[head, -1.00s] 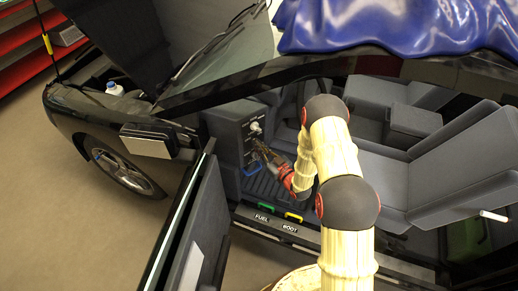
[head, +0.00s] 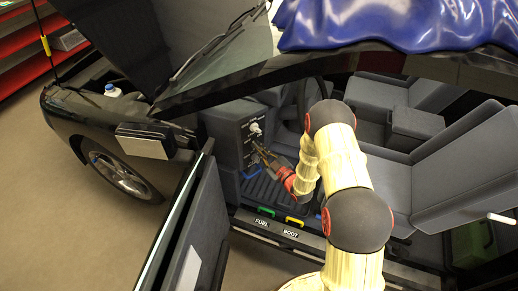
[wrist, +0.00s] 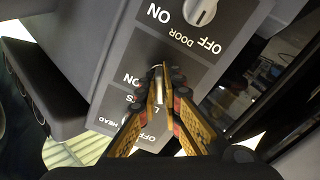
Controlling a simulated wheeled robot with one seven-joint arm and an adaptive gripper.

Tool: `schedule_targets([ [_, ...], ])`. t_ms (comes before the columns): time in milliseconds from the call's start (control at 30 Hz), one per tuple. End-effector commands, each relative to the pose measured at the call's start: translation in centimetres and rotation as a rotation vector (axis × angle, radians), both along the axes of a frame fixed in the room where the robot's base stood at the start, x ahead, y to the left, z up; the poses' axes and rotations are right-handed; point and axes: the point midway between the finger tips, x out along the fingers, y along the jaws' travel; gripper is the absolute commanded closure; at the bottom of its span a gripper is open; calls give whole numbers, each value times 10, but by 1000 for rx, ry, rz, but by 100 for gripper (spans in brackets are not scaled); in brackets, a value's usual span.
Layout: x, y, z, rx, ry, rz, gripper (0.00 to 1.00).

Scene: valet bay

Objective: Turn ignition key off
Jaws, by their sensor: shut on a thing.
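My gripper (head: 259,149) reaches through the open door of the black car to a dark switch panel (head: 226,128). In the wrist view the gripper (wrist: 159,88) is shut on a small pale metal stem (wrist: 159,74) in the panel section with ON and OFF marks and a partly covered label that includes "HEAD". The fingers hide most of this stem and its angle is hard to tell. A round white knob (wrist: 199,11) labelled DOOR, with ON and OFF, sits in the neighbouring section; it also shows in the head view (head: 255,128). No key is clearly recognisable.
The open door (head: 190,225) stands left of my arm. Green (head: 266,211) and yellow (head: 294,222) handles marked FUEL and BOOT lie on the sill. A blue handle (head: 250,172) is below the panel. Grey seats (head: 470,165) are to the right; a blue cover (head: 395,25) drapes the roof.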

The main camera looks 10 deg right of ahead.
Motion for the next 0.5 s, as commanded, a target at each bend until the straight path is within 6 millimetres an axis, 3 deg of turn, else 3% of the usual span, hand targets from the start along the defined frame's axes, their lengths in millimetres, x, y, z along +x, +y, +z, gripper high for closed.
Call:
schedule_targets([
  [267, 0, 0, 0, -1, 0, 0, 100],
  [300, 0, 0, 0, -1, 0, 0, 91],
  [500, 0, 0, 0, 0, 0, 0, 80],
])
